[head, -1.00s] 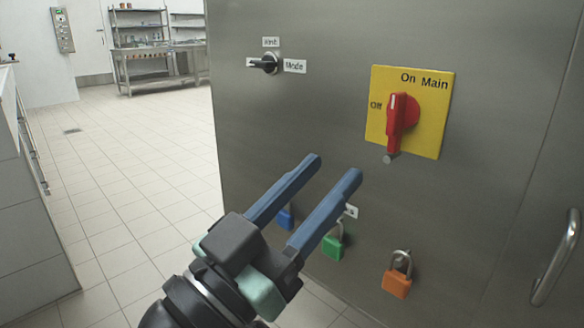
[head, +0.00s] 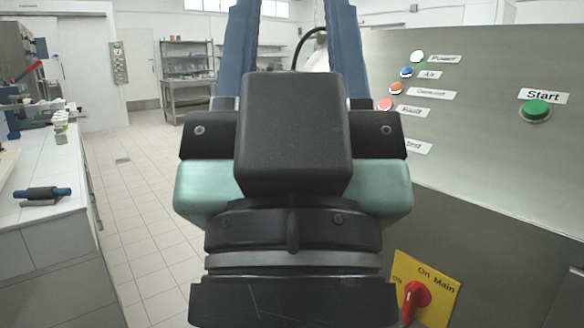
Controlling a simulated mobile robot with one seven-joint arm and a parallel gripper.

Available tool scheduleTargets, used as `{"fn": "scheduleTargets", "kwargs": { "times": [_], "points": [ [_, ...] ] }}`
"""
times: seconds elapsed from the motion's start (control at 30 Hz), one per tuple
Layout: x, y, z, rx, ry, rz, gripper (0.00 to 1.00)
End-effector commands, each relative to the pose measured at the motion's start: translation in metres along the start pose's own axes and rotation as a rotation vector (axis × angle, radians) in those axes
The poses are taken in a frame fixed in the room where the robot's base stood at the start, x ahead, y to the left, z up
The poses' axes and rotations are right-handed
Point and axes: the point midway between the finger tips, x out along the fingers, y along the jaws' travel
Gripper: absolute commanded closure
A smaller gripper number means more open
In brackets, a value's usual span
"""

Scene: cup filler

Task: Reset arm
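My gripper (head: 298,12) is large and close in the middle of the head view, pointing up and away. Its two blue fingers are spread apart with a clear gap, and I see nothing between them. The fingertips run out of the top of the picture. The gripper body and wrist hide the centre of the room and part of the steel machine cabinet (head: 470,180) on the right.
The cabinet carries a green Start button (head: 536,109), a column of labelled lights and a red main switch (head: 416,297) on a yellow plate (head: 442,290). A white counter (head: 45,225) stands at left. Tiled floor (head: 140,210) lies open between them. Steel shelves (head: 188,75) stand behind.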

Motion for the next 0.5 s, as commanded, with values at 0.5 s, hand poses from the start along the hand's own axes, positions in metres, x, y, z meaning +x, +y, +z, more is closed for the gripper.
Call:
{"fn": "scheduleTargets", "kwargs": {
  "times": [0.5],
  "points": [
    [0.13,0.0,-0.121,0.003,-0.003,-0.001,0.54]
  ]
}}
